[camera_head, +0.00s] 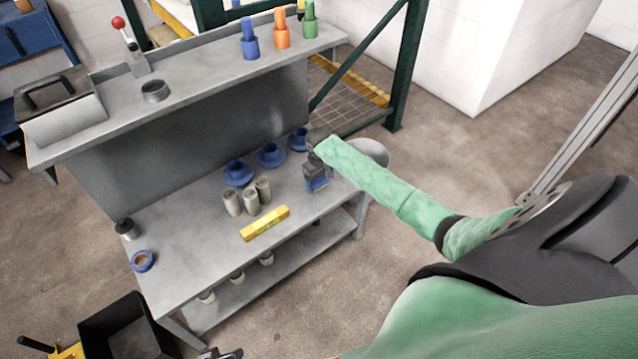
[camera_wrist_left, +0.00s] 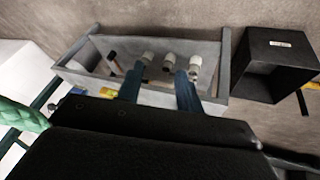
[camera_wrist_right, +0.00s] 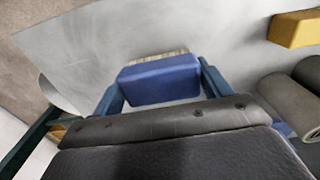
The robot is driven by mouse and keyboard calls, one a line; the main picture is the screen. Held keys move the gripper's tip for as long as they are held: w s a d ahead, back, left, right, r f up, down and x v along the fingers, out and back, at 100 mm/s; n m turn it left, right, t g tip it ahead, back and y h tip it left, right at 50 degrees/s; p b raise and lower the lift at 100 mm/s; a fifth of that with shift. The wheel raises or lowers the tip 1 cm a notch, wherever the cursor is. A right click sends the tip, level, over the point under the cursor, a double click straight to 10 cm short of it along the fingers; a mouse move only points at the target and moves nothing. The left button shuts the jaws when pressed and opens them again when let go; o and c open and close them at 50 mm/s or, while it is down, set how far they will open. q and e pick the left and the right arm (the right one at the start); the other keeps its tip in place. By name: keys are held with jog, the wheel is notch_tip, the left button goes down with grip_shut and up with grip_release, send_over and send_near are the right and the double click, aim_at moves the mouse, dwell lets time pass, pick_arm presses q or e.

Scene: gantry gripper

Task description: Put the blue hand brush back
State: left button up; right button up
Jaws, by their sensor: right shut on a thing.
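The blue hand brush (camera_head: 317,184) is at the right end of the grey workbench. Its blue block (camera_wrist_right: 160,82) and pale bristles show in the right wrist view. My right gripper (camera_head: 315,168) is shut on the brush, with a finger on each side of the block in the right wrist view. The bristles point down toward the grey top; I cannot tell whether they touch it. My left gripper (camera_wrist_left: 158,88) is open and empty in its own wrist view, its fingers apart, away from the brush.
On the bench are a yellow level-like bar (camera_head: 265,223), grey cylinders (camera_head: 232,203), blue flanged parts (camera_head: 238,173) and blue tape (camera_head: 143,261). The raised shelf (camera_head: 200,82) holds coloured parts. A black bin (camera_head: 125,330) stands at the front left. The bench's front left is mostly clear.

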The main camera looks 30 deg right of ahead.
notch_tip(320, 180, down, 2)
pick_arm(q)
jog(key=shift+r, duration=0.55)
pick_arm(e)
jog(key=o, duration=1)
jog(key=shift+f, duration=0.1)
pick_arm(q)
jog(key=shift+a, duration=0.1)
pick_arm(e)
jog(key=shift+o, duration=0.2)
